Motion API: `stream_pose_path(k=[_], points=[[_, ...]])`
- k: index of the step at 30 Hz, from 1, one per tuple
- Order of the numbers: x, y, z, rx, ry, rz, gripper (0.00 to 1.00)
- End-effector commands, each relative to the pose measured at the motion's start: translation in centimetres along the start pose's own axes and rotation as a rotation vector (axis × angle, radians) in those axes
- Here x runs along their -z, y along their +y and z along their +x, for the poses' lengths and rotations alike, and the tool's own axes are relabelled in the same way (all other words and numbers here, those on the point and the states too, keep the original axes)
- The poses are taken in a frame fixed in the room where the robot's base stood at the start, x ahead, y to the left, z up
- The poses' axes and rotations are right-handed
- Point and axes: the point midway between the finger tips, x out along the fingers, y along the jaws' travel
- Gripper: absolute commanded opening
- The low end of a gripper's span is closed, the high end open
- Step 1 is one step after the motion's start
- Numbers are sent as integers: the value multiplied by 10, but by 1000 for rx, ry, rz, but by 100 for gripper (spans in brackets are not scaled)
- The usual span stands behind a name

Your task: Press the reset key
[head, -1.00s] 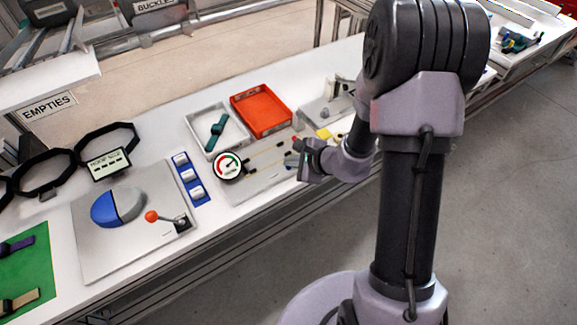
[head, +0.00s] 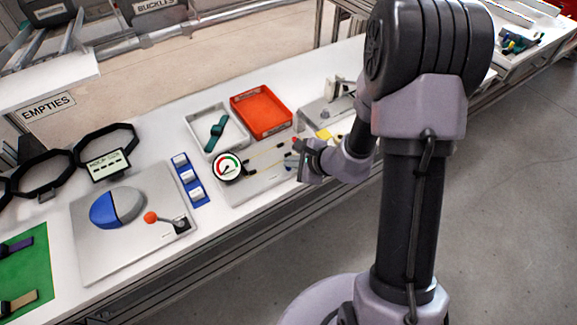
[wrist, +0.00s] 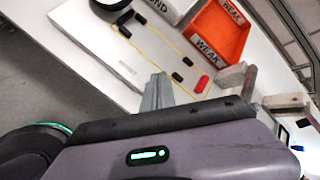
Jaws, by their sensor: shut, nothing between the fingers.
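A small red key (wrist: 202,84) sits on the pale test plate (wrist: 95,38), near the plate's edge in the wrist view. No lettering on it can be read. In the head view the plate (head: 250,188) lies on the bench, and a bit of red shows right by my gripper (head: 294,160). My gripper is shut and empty. In the wrist view its fingertips (wrist: 157,78) are over the plate, to the left of the red key and apart from it in the picture. Their height above the plate is hard to tell.
A round gauge (head: 227,166) stands at the plate's left end. Yellow cords and black clips (wrist: 176,77) lie on the plate. Behind are a white tray (head: 207,147) with a teal strap and an orange bin (head: 262,112). A lever (head: 165,220) is farther left.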

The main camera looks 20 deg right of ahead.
Motion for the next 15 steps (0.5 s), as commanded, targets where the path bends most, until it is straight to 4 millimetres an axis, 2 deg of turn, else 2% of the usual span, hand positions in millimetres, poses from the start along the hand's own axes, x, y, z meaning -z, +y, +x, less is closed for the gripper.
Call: stream_pose_path(k=[4,15], points=[[-5,-5,-7,1,-1,-2,0],[-6,-6,-9,0,0,-1,0]])
